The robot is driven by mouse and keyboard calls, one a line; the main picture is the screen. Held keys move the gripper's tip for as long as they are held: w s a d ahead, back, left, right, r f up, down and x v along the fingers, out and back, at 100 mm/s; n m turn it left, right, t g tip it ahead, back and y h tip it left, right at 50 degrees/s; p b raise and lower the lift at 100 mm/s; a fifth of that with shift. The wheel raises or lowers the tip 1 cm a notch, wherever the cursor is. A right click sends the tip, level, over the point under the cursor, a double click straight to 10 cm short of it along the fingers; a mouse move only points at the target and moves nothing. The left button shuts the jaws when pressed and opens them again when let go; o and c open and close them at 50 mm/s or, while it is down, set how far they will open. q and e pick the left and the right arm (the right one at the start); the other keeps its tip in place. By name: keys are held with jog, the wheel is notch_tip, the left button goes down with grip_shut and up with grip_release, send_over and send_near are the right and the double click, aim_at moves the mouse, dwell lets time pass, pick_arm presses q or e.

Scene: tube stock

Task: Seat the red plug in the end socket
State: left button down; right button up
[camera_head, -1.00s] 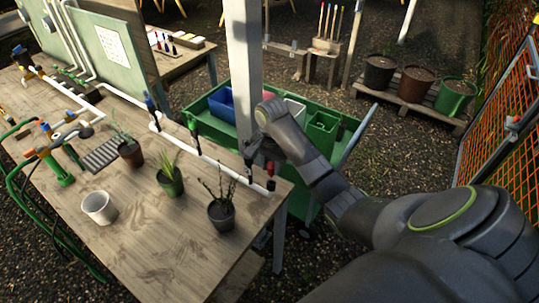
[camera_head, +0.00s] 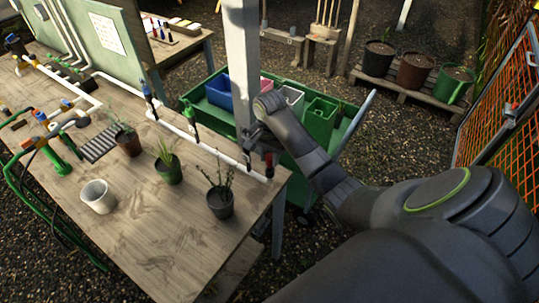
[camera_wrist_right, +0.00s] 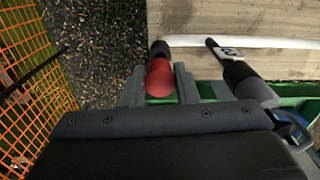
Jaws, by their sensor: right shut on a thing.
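The red plug (camera_wrist_right: 160,80) is a rounded red body between the two fingers of my right gripper (camera_wrist_right: 158,86) in the right wrist view. A dark piece (camera_wrist_right: 158,48) lies at its far end, beside the near end of a white pipe (camera_wrist_right: 280,42). My right gripper (camera_head: 262,150) is shut on the plug at the right end of the pipe (camera_head: 218,154) in the head view. The end socket is at that pipe end, largely hidden; I cannot tell whether the plug is inside it. My left gripper is not in view.
A dark upright piece with a white tag (camera_wrist_right: 228,55) stands on the pipe close to my right gripper. Potted plants (camera_head: 220,202) and a white cup (camera_head: 98,196) stand on the wooden bench (camera_head: 165,245). A post (camera_head: 242,70) and green cart (camera_head: 348,128) are close behind.

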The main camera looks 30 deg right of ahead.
aim_at(270, 163)
jog(key=shift+f, duration=1.5)
dwell(1.4)
jog(key=o, duration=1.1)
